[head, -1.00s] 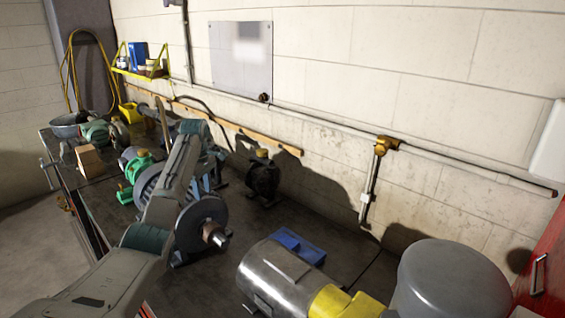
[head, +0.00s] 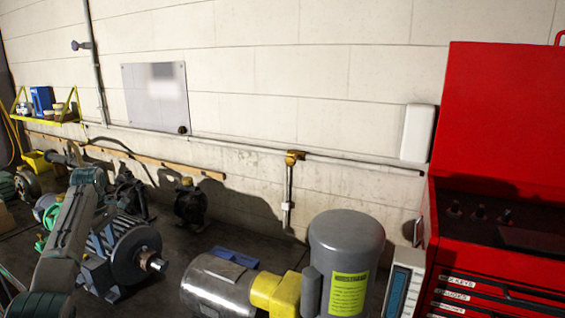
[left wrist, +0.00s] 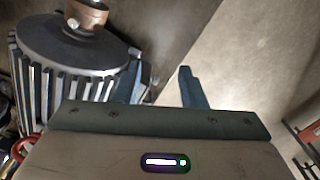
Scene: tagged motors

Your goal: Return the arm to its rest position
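My left arm comes in from the left in the head view. Its gripper (head: 100,188) is above the bench, behind a blue-grey finned motor (head: 133,252) as seen from the head; its fingers are hard to make out there. In the left wrist view the two fingers of the left gripper (left wrist: 160,76) stand apart with nothing between them. The finned motor's round end and shaft (left wrist: 72,45) show beside the left finger; I cannot tell whether they touch. My right gripper is in neither view.
A silver motor with a yellow end (head: 222,285) and a grey cylinder with a yellow label (head: 346,245) stand on the bench. A red tool chest (head: 500,120) is at the right. A dark motor (head: 190,204) and a yellow wall shelf (head: 48,118) are farther back.

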